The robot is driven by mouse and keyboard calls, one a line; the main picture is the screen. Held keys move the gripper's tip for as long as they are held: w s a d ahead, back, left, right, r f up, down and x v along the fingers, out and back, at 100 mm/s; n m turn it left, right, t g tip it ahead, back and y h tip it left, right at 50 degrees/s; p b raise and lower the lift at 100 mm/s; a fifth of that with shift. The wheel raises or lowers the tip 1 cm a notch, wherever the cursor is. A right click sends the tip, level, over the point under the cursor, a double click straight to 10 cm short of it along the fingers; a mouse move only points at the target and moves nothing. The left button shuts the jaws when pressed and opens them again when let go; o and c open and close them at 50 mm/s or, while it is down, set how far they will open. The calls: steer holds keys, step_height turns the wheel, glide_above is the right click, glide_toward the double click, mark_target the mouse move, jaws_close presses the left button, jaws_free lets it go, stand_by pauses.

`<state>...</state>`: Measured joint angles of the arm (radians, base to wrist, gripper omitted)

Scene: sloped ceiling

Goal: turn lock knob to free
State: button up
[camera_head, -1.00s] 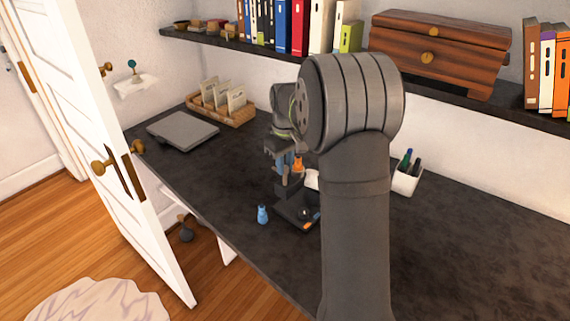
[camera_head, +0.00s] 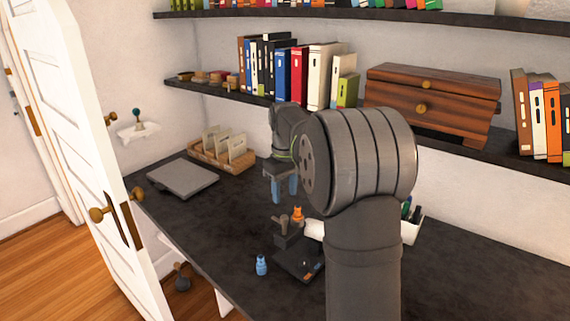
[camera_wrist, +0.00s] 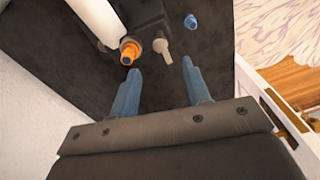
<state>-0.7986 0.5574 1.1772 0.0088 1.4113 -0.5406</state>
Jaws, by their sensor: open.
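A dark device (camera_head: 288,236) stands on the desk with a dark flat base (camera_head: 298,262). It carries an orange knob (camera_head: 298,214) and a small grey-tan knob (camera_head: 284,220); I cannot tell which is the lock knob. A white cylinder (camera_head: 315,230) lies against it, partly behind my arm. My gripper (camera_head: 285,192) is open and empty above the device, apart from it. In the wrist view, the orange knob (camera_wrist: 129,52) lies beyond the left blue fingertip. The grey-tan knob (camera_wrist: 162,46) lies ahead of the gap between the fingertips (camera_wrist: 160,70).
A small blue object (camera_head: 261,265) stands left of the base. A grey flat box (camera_head: 183,178) and a wooden tray (camera_head: 236,163) of cards are farther back. A pen cup (camera_head: 411,226) stands right of my arm. Shelves (camera_head: 205,90) overhang the desk; an open white door (camera_head: 75,120) is at left.

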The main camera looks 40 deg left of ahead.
step_height(320, 180, up, 9)
glide_above(285, 216)
steer(key=shift+r, duration=0.1)
stand_by(0.6)
step_height(285, 216, down, 18)
steer(key=shift+s+r, duration=0.1)
steer(key=shift+r, duration=0.1)
stand_by(0.4)
steer(key=shift+r, duration=0.15)
